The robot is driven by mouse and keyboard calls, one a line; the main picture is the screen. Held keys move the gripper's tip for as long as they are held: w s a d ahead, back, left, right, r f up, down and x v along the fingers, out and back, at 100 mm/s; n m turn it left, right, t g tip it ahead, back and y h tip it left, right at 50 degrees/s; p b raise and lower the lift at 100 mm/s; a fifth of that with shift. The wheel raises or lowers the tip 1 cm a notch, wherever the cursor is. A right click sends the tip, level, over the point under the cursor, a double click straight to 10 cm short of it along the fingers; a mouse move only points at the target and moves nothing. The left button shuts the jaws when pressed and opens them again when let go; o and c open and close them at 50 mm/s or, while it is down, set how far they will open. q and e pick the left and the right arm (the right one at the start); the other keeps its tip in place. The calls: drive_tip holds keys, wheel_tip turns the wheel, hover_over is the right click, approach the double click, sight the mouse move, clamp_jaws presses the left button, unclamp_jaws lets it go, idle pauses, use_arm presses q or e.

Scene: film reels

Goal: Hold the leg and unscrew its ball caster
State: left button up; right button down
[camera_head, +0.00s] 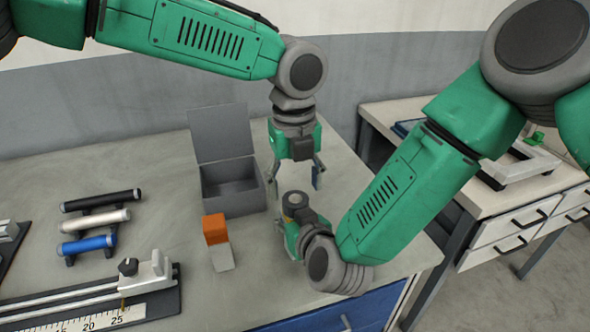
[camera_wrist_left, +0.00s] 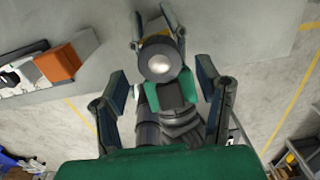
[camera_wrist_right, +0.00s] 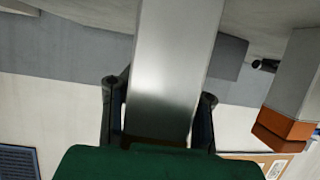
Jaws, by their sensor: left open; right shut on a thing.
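The leg (camera_wrist_right: 165,60) is a smooth grey metal bar, seen large between the fingers of my right gripper (camera_wrist_right: 160,100) in the right wrist view. In the head view my right gripper (camera_head: 296,226) is shut on it low over the table. The ball caster (camera_wrist_left: 160,64) is a round grey disc with a paler centre in the left wrist view, facing that camera. It also shows in the head view (camera_head: 295,199) as the leg's upper end. My left gripper (camera_head: 296,180) is open and empty just above it, pointing down. Its fingers are spread either side of the caster, apart from it.
An open grey box (camera_head: 234,203) stands left of the grippers. An orange-and-white block (camera_head: 216,229) stands in front of it. Black, white and blue handles (camera_head: 88,243) and a ruled slide fixture (camera_head: 90,306) lie farther left. A second bench (camera_head: 480,195) is at right.

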sight(297, 198)
use_arm(q)
drive_tip(key=shift+d+f, duration=0.1)
drive_tip(key=shift+f, duration=2.1)
drive_tip(key=shift+c, duration=0.4)
drive_tip(key=c, duration=1.1)
drive_tip(key=n, duration=0.6)
drive_tip(key=shift+d+n, duration=0.1)
drive_tip(key=shift+n, duration=0.3)
drive_tip(key=o, duration=1.3)
drive_tip(key=shift+r, duration=0.1)
